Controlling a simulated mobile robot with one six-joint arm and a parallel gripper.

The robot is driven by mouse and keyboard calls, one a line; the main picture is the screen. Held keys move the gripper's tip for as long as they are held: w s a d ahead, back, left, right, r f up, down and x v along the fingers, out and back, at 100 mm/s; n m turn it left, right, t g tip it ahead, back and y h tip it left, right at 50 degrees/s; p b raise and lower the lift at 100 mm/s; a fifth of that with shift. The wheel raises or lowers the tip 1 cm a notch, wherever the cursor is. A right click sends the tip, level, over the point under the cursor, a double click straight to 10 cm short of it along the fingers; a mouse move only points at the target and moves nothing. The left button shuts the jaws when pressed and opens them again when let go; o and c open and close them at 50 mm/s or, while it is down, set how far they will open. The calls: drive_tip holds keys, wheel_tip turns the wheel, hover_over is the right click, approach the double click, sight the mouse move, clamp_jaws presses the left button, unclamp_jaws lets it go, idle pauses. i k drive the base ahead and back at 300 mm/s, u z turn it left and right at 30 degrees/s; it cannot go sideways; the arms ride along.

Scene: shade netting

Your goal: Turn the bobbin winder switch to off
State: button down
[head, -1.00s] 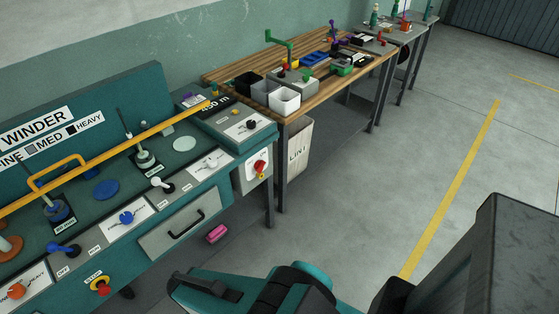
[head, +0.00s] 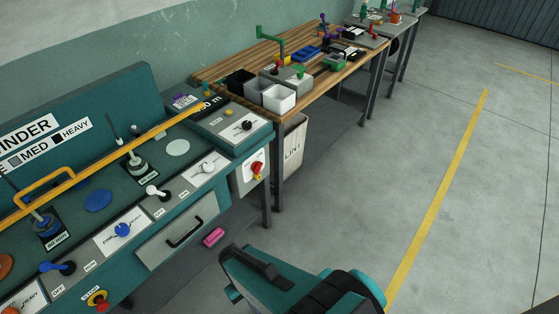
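The teal winder bench (head: 150,262) fills the left, with a sign ending "INDER". Along its front are a blue lever (head: 58,267), a blue knob (head: 122,230), a white lever (head: 155,191), a white knob (head: 207,167) and a black knob (head: 247,125).
A yellow bar (head: 130,148) runs across the bench above the spindles. A red stop button (head: 97,298) is at lower left. A pink object (head: 214,237) lies beneath the bench. A wooden workbench (head: 310,92) holds bins and tools. The floor at right is clear.

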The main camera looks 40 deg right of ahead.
sight(256, 167)
drive_tip(key=z, duration=0.8)
drive_tip(key=k, duration=1.05)
drive_tip(key=i, duration=0.9)
drive_tip(key=z, duration=0.1)
